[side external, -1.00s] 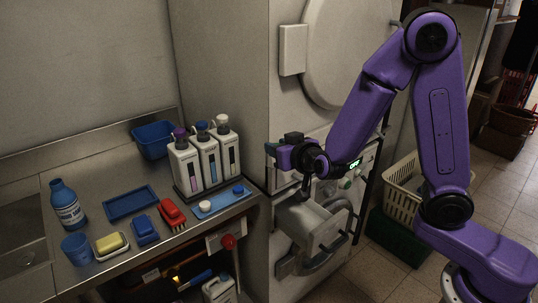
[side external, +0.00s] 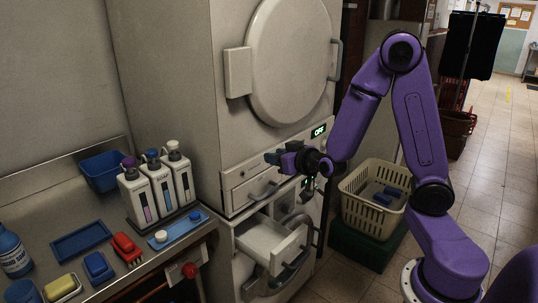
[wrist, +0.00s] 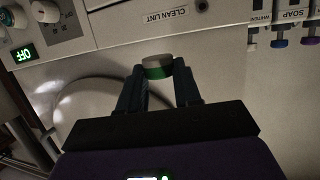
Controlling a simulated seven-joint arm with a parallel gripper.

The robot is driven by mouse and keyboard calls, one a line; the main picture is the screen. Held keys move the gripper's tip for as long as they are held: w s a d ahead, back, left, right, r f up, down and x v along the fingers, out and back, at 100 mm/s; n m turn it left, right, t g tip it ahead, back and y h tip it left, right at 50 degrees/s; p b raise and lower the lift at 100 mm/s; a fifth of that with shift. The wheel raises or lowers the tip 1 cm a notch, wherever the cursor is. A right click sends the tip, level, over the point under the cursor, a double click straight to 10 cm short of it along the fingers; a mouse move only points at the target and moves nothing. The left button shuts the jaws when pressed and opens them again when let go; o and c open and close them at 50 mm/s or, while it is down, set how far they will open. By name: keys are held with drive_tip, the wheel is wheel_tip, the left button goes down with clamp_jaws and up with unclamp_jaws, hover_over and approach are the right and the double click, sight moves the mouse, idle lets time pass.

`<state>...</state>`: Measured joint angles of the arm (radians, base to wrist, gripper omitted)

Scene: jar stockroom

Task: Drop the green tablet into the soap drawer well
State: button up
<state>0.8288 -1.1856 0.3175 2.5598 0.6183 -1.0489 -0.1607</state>
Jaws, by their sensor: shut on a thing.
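The green tablet (wrist: 157,72) shows in the wrist view as a short round piece with a pale face and a green band. It is between the fingertips of my gripper (wrist: 158,76), which is shut on it. In the side view my gripper (side external: 272,157) is level, pointing left in front of the machine, above and apart from the open drawer. The tablet is too small to make out there. The open drawer (side external: 280,238) is pale, with a handle on its front; I cannot tell whether its inside holds a separate well.
Bottles (side external: 158,188), a blue tray (side external: 82,242) and a red brush (side external: 126,247) are on the counter at left. A beige basket (side external: 372,212) stands right of the machine.

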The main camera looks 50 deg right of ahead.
wheel_tip(320, 180, down, 22)
drive_tip(key=shift+f, duration=0.25)
idle(1.0)
drive_tip(key=o, duration=1.1)
drive_tip(key=v, duration=1.7)
drive_tip(key=shift+s, duration=0.15)
drive_tip(key=shift+a+r, duration=0.1)
